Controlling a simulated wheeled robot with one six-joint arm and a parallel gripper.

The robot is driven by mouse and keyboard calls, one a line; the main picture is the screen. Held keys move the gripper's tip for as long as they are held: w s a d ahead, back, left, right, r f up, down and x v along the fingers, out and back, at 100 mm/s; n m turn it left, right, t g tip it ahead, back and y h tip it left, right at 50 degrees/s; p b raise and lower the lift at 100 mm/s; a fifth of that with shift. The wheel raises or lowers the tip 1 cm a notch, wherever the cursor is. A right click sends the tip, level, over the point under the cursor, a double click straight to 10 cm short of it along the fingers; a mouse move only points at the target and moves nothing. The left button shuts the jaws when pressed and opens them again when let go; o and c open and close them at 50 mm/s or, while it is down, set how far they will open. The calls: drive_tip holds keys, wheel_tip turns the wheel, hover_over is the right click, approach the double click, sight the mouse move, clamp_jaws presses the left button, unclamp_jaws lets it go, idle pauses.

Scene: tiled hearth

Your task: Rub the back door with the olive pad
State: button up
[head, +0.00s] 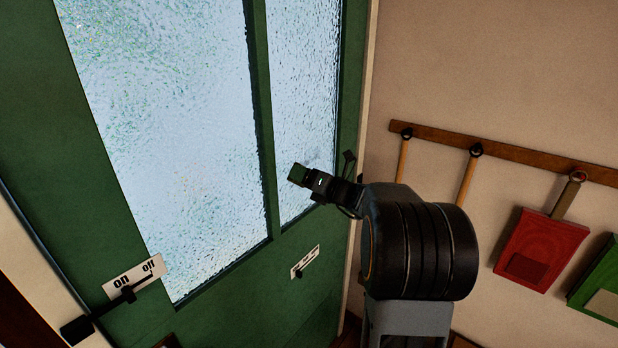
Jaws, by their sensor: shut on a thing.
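The back door (262,130) is green with two frosted glass panes and fills the left and middle of the head view. My gripper (310,179) reaches in from the right, in front of the narrow right-hand pane. It is shut on a small dark green block, which looks like the olive pad (298,173). My arm hides part of the door's right edge.
A plate marked on and off with a dark lever (128,293) sits low on the door, and a smaller plate (305,262) is right of it. On the right wall, a wooden rail (520,155) holds a red dustpan (540,250) and a green one (603,285).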

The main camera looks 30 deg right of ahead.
sight(294, 181)
drive_tip(key=shift+s+a+b, duration=0.2)
drive_tip(key=shift+s+a, duration=0.15)
drive_tip(key=shift+a, duration=0.5)
drive_tip(key=shift+s+a+b, duration=0.15)
drive_tip(key=shift+s+a, duration=0.2)
drive_tip(key=shift+a, duration=0.45)
drive_tip(key=shift+r+p, duration=0.95)
drive_tip(key=shift+r, duration=0.2)
drive_tip(key=shift+w+d+f+p, duration=0.1)
drive_tip(key=shift+w+d+p, duration=0.2)
drive_tip(key=shift+d, duration=0.6)
drive_tip(key=shift+w+d+f+p, duration=0.15)
drive_tip(key=shift+w+d, duration=0.25)
drive_tip(key=shift+d, duration=0.45)
drive_tip(key=shift+w+d+r+p, duration=0.1)
drive_tip(key=shift+w+d+p, duration=0.35)
drive_tip(key=shift+d, duration=0.45)
drive_tip(key=shift+w+d+r+p, duration=0.1)
drive_tip(key=shift+w+d+p, duration=0.3)
drive_tip(key=shift+d, duration=0.45)
drive_tip(key=shift+w+d, duration=0.55)
drive_tip(key=shift+d, duration=0.6)
drive_tip(key=shift+w+d, duration=0.55)
drive_tip(key=shift+d, duration=0.55)
drive_tip(key=shift+w+d, duration=0.55)
drive_tip(key=shift+d, duration=0.6)
drive_tip(key=shift+s+d, duration=0.1)
drive_tip(key=shift+s, duration=0.05)
drive_tip(key=shift+v, duration=2.75)
drive_tip(key=shift+f, duration=0.1)
